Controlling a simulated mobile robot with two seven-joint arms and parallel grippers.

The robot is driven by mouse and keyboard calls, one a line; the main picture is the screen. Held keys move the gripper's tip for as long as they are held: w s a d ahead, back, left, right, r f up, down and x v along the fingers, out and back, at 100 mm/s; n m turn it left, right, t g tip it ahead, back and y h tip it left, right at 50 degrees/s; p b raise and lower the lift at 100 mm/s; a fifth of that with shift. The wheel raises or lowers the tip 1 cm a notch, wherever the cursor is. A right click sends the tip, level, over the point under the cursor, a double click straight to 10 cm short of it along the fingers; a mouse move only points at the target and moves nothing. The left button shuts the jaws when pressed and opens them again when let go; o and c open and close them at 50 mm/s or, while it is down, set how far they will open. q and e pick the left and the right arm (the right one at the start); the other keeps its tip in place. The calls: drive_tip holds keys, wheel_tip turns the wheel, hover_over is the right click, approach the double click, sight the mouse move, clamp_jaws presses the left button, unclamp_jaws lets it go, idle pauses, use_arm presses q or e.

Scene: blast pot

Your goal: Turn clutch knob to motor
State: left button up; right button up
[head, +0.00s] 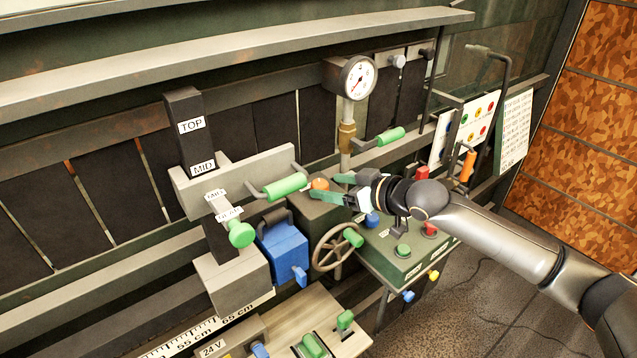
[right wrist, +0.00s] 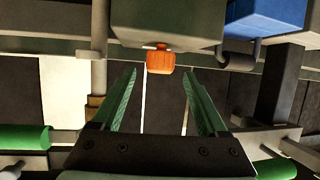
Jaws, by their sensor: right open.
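An orange knob (head: 320,184) sits on top of a dark grey-green box (head: 313,207) behind the spoked handwheel. I take it to be the clutch knob; no motor marking is readable on it. My right gripper (head: 326,188) comes in from the right with its green fingers spread around the knob's near side. In the right wrist view the orange knob (right wrist: 160,62) shows just beyond the gap between the open fingertips (right wrist: 159,76), apart from both. Nothing is held. My left gripper is not in view.
A green-handled lever (head: 284,187) and blue box (head: 283,247) stand left of the knob. A handwheel (head: 335,248) is below it. A pressure gauge (head: 357,77) on a pipe rises behind. A button box (head: 403,250) lies under my right arm.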

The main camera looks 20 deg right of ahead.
sight(324, 185)
drive_tip(key=shift+x, duration=2.35)
drive_tip(key=shift+c, duration=0.3)
clamp_jaws()
